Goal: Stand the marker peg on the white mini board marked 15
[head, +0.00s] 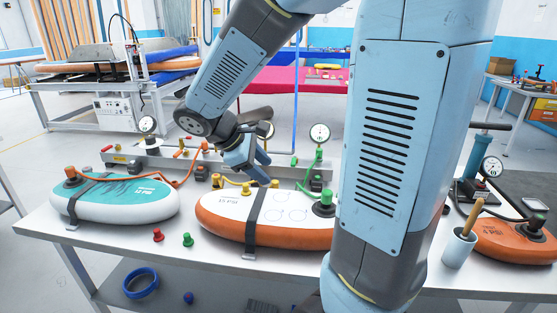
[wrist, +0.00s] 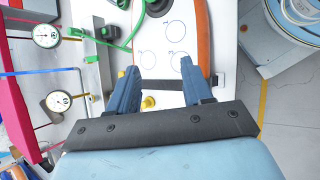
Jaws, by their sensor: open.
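The white mini board (head: 290,197) with an orange rim lies mid-table, its print reading 15 PSI and its top bearing several drawn circles. It shows in the wrist view (wrist: 165,88) too. A yellow peg (head: 246,188) stands on or near its far edge, another yellow peg (head: 275,184) to its right. A yellow peg (wrist: 149,102) also shows between my fingers in the wrist view, below fingertip level. A red peg (head: 158,235) and a green peg (head: 187,240) stand on the table in front. My gripper (head: 259,162) is open and empty above the board's far part.
A teal and white board (head: 115,197), also printed with a PSI figure, lies at left. A black strap (head: 257,212) crosses the middle board. A black valve (head: 324,204) with a green hose stands at its right end. A gauge manifold (head: 150,158) runs behind.

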